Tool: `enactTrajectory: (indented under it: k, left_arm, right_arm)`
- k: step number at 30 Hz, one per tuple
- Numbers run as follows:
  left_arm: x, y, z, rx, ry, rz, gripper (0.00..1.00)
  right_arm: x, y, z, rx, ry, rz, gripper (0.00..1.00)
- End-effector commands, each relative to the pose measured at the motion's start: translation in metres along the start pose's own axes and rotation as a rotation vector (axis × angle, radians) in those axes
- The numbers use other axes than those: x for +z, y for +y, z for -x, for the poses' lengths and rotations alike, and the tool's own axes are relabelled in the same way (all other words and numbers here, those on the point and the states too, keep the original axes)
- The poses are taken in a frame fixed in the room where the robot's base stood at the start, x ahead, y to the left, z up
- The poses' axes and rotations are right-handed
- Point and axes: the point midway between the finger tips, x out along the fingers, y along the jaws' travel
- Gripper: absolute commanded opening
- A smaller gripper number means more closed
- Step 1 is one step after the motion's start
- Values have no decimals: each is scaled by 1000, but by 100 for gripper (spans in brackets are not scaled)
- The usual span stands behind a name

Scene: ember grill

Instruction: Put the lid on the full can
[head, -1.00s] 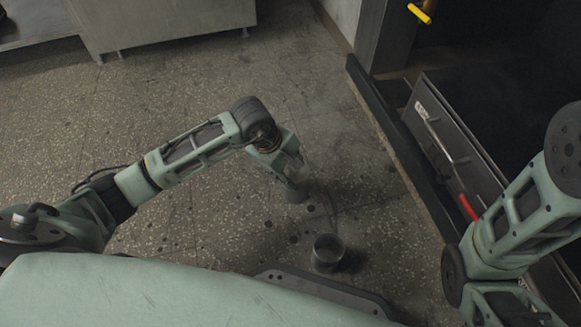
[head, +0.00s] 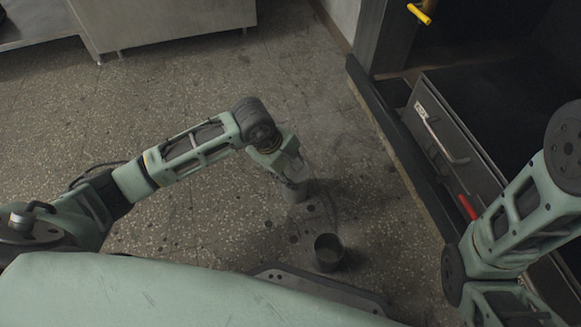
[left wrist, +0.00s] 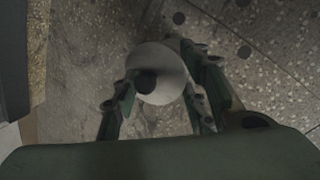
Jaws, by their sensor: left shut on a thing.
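The can (head: 328,254) is a dark, open-topped cylinder standing upright on the floor in the head view. Its inside is dark, and I cannot make out what fills it. My left gripper (head: 295,188) points down over the floor, up and to the left of the can in the picture, apart from it. In the left wrist view, a pale round disc with a dark round middle, which looks like the lid (left wrist: 169,68), sits between the fingers of my left gripper (left wrist: 160,98), which is shut on it. My right gripper is out of view; only its arm shows.
An open metal drawer (head: 430,112) with a bar handle and a red-handled thing (head: 467,207) stand at the right. A dark floor edge (head: 400,150) runs before them. A metal cabinet (head: 165,25) is at the back left. The speckled floor between is mostly clear.

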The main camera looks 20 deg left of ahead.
Motion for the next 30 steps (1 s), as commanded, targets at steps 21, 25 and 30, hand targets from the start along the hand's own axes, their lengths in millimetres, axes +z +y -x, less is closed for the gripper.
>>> enactTrajectory:
  k: [21, 25, 30]
  left_arm:
    - [3, -6, -8, -10, -9, -1, 23]
    - [3, -6, -8, -10, -9, 0, 24]
    - [4, -6, -8, -10, -10, 0, 25]
  right_arm:
    - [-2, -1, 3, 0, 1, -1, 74]
    - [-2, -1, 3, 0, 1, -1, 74]
    - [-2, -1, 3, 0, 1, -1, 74]
